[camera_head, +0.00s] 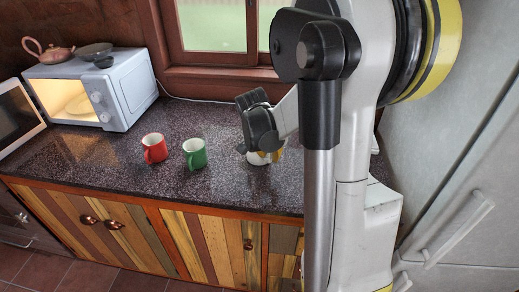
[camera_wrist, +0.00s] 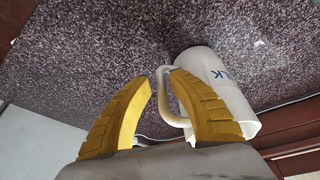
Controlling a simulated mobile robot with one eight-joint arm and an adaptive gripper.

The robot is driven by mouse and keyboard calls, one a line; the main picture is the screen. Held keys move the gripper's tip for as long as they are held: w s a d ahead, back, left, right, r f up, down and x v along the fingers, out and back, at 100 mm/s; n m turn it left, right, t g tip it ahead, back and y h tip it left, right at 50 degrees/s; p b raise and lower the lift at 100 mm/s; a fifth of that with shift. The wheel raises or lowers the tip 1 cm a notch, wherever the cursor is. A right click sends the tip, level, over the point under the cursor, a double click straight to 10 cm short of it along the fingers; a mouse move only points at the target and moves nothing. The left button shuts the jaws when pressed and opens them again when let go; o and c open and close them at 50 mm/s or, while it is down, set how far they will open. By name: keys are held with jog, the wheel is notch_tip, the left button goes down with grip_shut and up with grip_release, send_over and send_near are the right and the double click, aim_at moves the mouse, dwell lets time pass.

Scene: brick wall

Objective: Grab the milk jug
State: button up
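The white milk jug (camera_wrist: 225,82), with dark "LK" letters showing on its side, is on the dark speckled counter in the wrist view. Its handle (camera_wrist: 164,95) points left toward my gripper (camera_wrist: 160,78). My two yellow fingers are apart, one on each side of the handle, with the right finger overlapping the handle loop and the jug's side. I cannot tell whether either finger touches it. In the head view my gripper (camera_head: 258,135) is right over the jug (camera_head: 257,158) and hides most of it.
A red mug (camera_head: 154,148) and a green mug (camera_head: 194,154) stand on the counter (camera_head: 110,160) to the left. A lit microwave (camera_head: 125,95) with a teapot (camera_head: 47,52) and a bowl (camera_head: 93,49) on top is farther left. A window and wall are behind; a white fridge (camera_head: 450,150) is at right.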

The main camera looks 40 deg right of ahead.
jog(key=shift+x, duration=1.15)
jog(key=shift+r, duration=0.1)
jog(key=shift+w, duration=0.1)
grip_shut()
jog(key=shift+r, duration=0.1)
